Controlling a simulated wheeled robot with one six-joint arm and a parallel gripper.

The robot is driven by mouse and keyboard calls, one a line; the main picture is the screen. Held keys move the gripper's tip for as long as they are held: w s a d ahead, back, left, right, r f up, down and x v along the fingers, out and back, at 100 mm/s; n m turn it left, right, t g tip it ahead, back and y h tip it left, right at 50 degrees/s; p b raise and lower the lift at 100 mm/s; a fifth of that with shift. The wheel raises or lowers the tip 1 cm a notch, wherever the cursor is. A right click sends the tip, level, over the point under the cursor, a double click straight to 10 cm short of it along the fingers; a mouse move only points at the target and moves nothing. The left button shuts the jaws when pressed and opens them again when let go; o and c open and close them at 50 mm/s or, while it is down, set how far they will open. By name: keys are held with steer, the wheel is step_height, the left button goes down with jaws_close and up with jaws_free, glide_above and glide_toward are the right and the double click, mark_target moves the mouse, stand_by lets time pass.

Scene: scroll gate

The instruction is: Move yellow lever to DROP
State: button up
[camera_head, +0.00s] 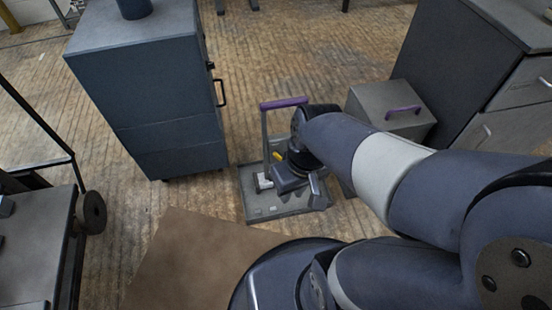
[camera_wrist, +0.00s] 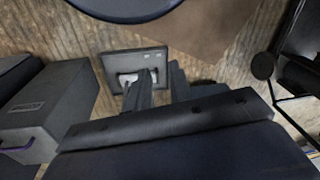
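A small yellow piece (camera_head: 278,156), which looks like the yellow lever, shows in the head view just left of my wrist. Most of it is hidden, and I cannot tell its position or read any DROP mark. It is over a grey base plate (camera_head: 262,211) with a grey post and a purple bar on top (camera_head: 284,103). My gripper (camera_head: 304,194) is over the plate, pointing down. In the wrist view its two fingers (camera_wrist: 160,88) stand apart with nothing seen between them. The plate (camera_wrist: 113,60) lies beyond them with a white part (camera_wrist: 127,77); no yellow shows there.
A tall blue-grey cabinet (camera_head: 145,95) stands to the left. A grey box with a purple handle (camera_head: 385,105) and a drawer unit (camera_head: 470,75) stand to the right. A brown mat (camera_head: 190,255) lies in front. A dark cart (camera_head: 35,245) is at far left.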

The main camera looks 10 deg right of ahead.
steer(key=a+f+m+g+y, duration=0.1)
steer(key=a, duration=0.1)
steer(key=w+a+m+g+y, duration=0.1)
steer(key=a+m, duration=0.1)
steer(key=a+f+m+y, duration=0.1)
steer(key=m+y, duration=0.1)
steer(key=shift+w+a+f+g, duration=0.35)
steer(key=shift+w+a+g, duration=0.05)
jaws_close()
steer(key=w+a+f+m+t+y+b, duration=0.1)
steer(key=w+a+f+m+y, duration=0.1)
steer(key=w+a+m+y, duration=0.4)
steer(key=w+a+f+m+y, duration=0.1)
steer(key=w+f+m+y, duration=0.2)
steer(key=m, duration=0.4)
steer(key=w+d+f+m+t+b, duration=0.1)
steer(key=w+d+f+m+t, duration=0.1)
steer(key=w+f+m+t, duration=0.85)
steer(key=d+f+m+t+h, duration=0.3)
steer(key=d+f+m+h, duration=0.2)
steer(key=d+f+m, duration=0.2)
steer(key=w+d+f+m+t+h, duration=0.1)
steer(key=d+f+m+t+h, duration=0.2)
steer(key=f+m, duration=0.9)
steer(key=d+h, duration=0.2)
steer(key=d, duration=0.2)
steer(key=shift+w+f+b, duration=0.15)
steer(key=shift+w+b, duration=0.05)
steer(key=shift+b, duration=0.2)
steer(key=shift+a, duration=0.1)
